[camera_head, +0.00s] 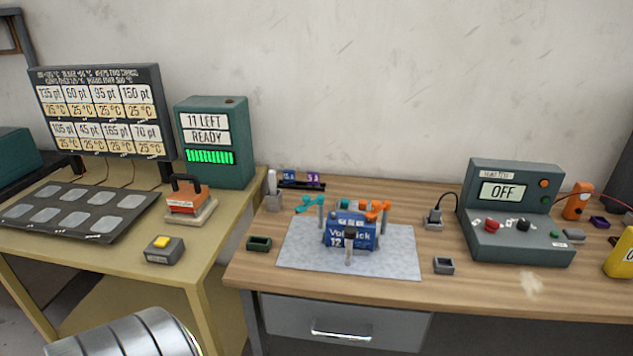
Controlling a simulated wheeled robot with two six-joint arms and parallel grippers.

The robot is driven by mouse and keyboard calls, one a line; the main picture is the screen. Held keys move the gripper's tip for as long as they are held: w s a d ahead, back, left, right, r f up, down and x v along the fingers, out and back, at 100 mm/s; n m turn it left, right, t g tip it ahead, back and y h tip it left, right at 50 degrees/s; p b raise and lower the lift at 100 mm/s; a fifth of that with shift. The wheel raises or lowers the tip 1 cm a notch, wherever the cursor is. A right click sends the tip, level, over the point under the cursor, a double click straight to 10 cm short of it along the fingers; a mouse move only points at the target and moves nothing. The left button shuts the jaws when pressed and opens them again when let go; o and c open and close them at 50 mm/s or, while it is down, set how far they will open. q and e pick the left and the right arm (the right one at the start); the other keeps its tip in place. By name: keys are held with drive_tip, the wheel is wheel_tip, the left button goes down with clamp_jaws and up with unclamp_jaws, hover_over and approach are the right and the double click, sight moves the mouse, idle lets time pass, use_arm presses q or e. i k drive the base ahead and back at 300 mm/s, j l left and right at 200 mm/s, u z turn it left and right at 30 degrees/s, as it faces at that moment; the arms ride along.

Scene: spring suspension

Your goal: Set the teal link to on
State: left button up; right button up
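A teal link (309,204) sits at the upper left of a blue block (349,233) with white lettering, near the top of a grey post. A smaller teal piece (345,204) shows at the back of the block. An orange link (376,210) sits at the block's right side. The block stands on a light grey mat (395,262) on the wooden bench. I cannot tell whether the teal link touches the block. Neither of my grippers is in view.
A teal console (515,212) with an "OFF" display stands right on the wooden bench (470,290). Small dark trays (258,243) (443,265) flank the mat. The bench front is mostly clear.

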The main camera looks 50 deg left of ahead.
sight(319, 200)
drive_tip(key=u, duration=1.55)
